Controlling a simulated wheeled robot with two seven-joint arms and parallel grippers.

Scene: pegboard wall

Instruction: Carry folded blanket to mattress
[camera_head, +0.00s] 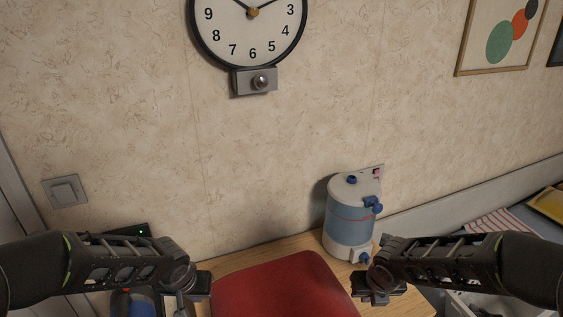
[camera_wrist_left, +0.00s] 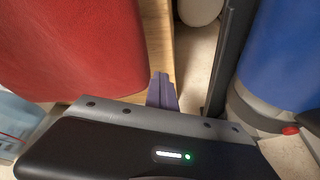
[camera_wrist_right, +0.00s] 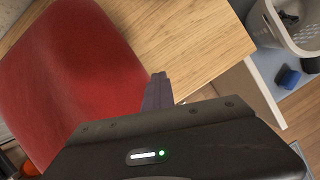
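The red folded blanket (camera_head: 275,287) lies on a wooden tabletop (camera_head: 240,260) at the bottom middle of the head view. It also shows in the left wrist view (camera_wrist_left: 70,45) and the right wrist view (camera_wrist_right: 70,75). My left gripper (camera_head: 188,300) is beside its left edge, and my right gripper (camera_head: 372,290) is beside its right edge. Both look shut and empty, their fingers together in the wrist views. Contact with the blanket cannot be told. No mattress can be made out for sure.
A white dispenser with blue liquid (camera_head: 350,220) stands behind the blanket, near the wall. A blue cylinder (camera_wrist_left: 285,50) is left of the table. A white basket (camera_wrist_right: 262,32) is beyond the table's right side. A striped cloth (camera_head: 495,221) lies far right.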

